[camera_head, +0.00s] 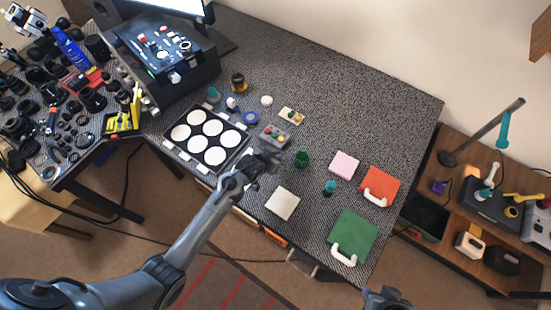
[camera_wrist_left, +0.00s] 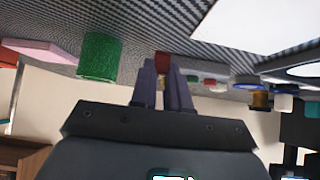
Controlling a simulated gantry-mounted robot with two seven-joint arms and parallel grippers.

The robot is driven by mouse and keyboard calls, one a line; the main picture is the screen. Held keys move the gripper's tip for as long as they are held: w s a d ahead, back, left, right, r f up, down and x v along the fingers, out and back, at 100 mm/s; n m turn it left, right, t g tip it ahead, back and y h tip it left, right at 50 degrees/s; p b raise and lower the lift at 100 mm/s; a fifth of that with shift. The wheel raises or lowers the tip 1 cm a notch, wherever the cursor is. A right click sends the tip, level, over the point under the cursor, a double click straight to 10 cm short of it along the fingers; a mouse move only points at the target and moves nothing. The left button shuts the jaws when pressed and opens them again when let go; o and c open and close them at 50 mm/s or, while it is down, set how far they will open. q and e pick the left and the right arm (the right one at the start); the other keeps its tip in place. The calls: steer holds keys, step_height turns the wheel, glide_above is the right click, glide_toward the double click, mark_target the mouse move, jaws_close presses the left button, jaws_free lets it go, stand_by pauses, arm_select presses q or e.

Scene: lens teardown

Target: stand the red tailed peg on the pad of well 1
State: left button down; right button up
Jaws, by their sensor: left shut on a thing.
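My left gripper (camera_head: 266,160) is low over the table, just right of the black well plate and in front of a small grey block with coloured knobs. In the left wrist view its fingers (camera_wrist_left: 163,84) are shut on the red peg (camera_wrist_left: 162,58), whose red end shows beyond the fingertips with a yellowish part between them. The peg cannot be made out in the head view.
The grey block (camera_head: 273,138) stands close by the left gripper. A green cylinder (camera_head: 301,158), a teal piece (camera_head: 329,187) and a white square (camera_head: 282,203) lie to the right and front. Small jars stand behind the plate. The table's back right is clear.

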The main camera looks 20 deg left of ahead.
arm_select(q)
steer(key=shift+f, duration=0.85)
arm_select(e)
steer(key=shift+a+f, duration=0.1)
steer(key=shift+f, duration=0.1)
arm_select(q)
steer(key=shift+f, duration=0.15)
steer(key=c, duration=1.1)
jaws_free()
steer(key=shift+s+r, duration=0.15)
steer(key=shift+r, duration=0.2)
arm_select(e)
step_height(320, 180, up, 3)
steer(key=p, duration=0.2)
steer(key=shift+p, duration=0.4)
arm_select(q)
steer(key=s+r+g, duration=0.1)
steer(key=s+r, duration=0.4)
steer(key=s, duration=0.5)
steer(key=s+a+r+g+y, duration=0.1)
steer(key=s+r, duration=0.3)
steer(key=s, duration=0.6)
steer(key=s+a+r+g, duration=0.1)
steer(key=s+r+g, duration=0.2)
steer(key=s, duration=0.7)
step_height(320, 180, up, 3)
steer(key=shift+f, duration=0.2)
